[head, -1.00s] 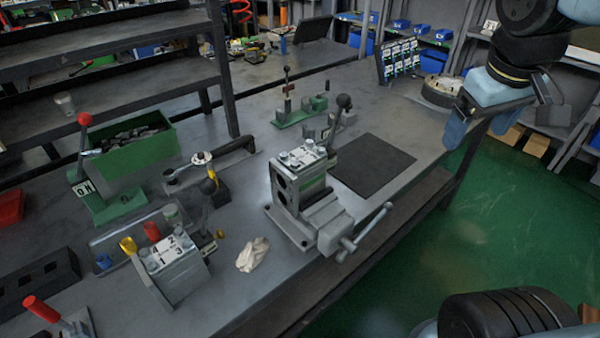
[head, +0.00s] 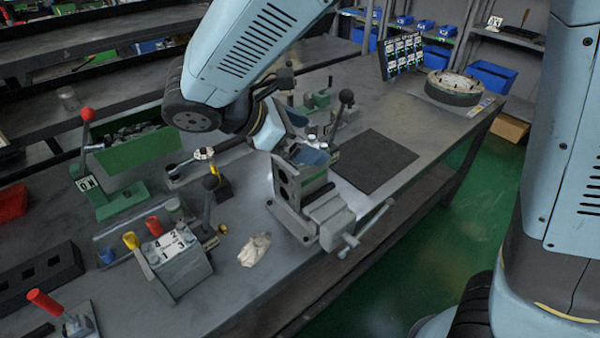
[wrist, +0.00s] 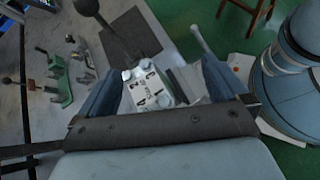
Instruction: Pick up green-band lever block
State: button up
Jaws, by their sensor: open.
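A grey lever block (head: 287,186), with round holes in its front face and a faint greenish band on its side, sits in a grey vise (head: 328,214). Its black-knobbed lever (head: 341,107) leans up behind it. In the wrist view its white numbered top (wrist: 150,87) shows between my blue fingers, with the black knob (wrist: 87,6) at upper left. My gripper (wrist: 160,72) is open, one finger on each side of the top. In the head view my arm and gripper (head: 290,142) come down over the block and hide its top. I cannot tell whether the fingers touch it.
A second numbered lever block (head: 178,262) stands at front left, with a crumpled cloth (head: 255,249) near it. The vise handle (head: 367,228) sticks out over the table edge. A green bin (head: 135,155) stands at left. A dark mat (head: 374,162) lies flat and clear at right.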

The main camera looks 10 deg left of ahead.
aim_at(309, 171)
jog(key=s+a+f+n+t, duration=0.35)
jog(key=s+a+n, duration=0.2)
jog(key=a, duration=0.45)
jog(key=shift+m, duration=0.25)
jog(key=x, duration=1.4)
jog(key=shift+r, duration=0.1)
jog(key=shift+a+r+t, duration=0.1)
jog(key=shift+t, duration=0.15)
jog(key=c, duration=1.7)
